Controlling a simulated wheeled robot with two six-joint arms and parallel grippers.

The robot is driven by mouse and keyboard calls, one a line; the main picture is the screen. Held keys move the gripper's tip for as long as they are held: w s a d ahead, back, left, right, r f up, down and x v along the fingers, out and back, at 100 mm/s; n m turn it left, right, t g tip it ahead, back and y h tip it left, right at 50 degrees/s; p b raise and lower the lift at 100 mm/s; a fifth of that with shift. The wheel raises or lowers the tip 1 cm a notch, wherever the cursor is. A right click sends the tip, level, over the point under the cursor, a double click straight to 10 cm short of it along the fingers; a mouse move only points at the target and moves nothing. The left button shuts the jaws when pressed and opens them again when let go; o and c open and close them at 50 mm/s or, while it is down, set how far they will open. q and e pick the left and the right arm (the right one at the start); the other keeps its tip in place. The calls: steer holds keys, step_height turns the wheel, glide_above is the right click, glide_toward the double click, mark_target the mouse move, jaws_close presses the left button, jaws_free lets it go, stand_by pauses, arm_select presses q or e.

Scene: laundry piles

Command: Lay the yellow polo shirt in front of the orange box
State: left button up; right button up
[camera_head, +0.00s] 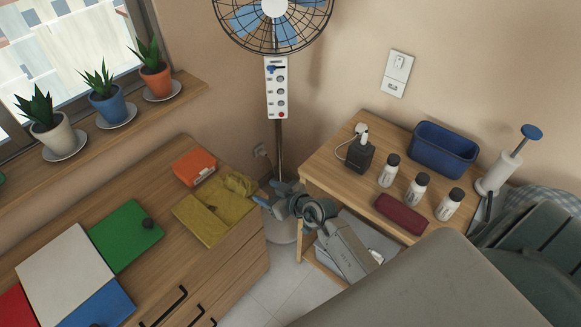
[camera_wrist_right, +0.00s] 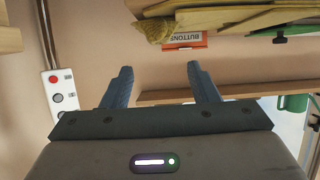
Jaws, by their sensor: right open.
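The yellow polo shirt (camera_head: 205,218) lies folded on the wooden dresser top, with a bunched part at its upper right by the dresser's edge. The small orange box (camera_head: 194,167) stands just behind it. In the right wrist view the shirt (camera_wrist_right: 235,20) and the box (camera_wrist_right: 185,41), lettered BUTTONS, appear upside down at the top. My right gripper (camera_head: 268,194) is just off the dresser's right edge, beside the shirt. Its blue fingers (camera_wrist_right: 162,78) are apart with nothing between them. My left gripper is not in view.
Red, white, green and blue folders (camera_head: 65,262) lie left on the dresser. A standing fan (camera_head: 277,110) rises behind my right gripper. The side table (camera_head: 325,168) at right holds bottles, a blue bin (camera_head: 444,150) and a dark red case (camera_head: 400,214). Potted plants line the windowsill (camera_head: 187,92).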

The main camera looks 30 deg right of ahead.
steer(key=shift+s, duration=0.1)
steer(key=s+d+f+m+g+h, duration=0.1)
steer(key=s+d+f, duration=0.1)
steer(key=s+f, duration=0.65)
steer(key=s+d+f+m+g+h, duration=0.1)
steer(key=s+d+f+h, duration=0.2)
steer(key=f, duration=1)
steer(key=s+d+f+m+g, duration=0.1)
steer(key=s+d+f, duration=0.1)
steer(key=s+f, duration=0.7)
steer(key=s+f+g, duration=0.3)
steer(key=s+f, duration=0.2)
steer(key=s, duration=0.4)
steer(key=s+d+f+g+h, duration=0.1)
steer(key=s+f+g, duration=0.1)
steer(key=s+f, duration=0.3)
steer(key=s+f+g, duration=0.3)
steer(key=s+f, duration=0.2)
steer(key=s, duration=0.9)
steer(key=shift+d+f+m+g, duration=0.2)
steer(key=shift+f+m+g, duration=0.1)
steer(key=shift+f, duration=0.05)
steer(key=shift+s, duration=0.1)
steer(key=shift+f+b, duration=0.75)
steer(key=shift+b, duration=0.05)
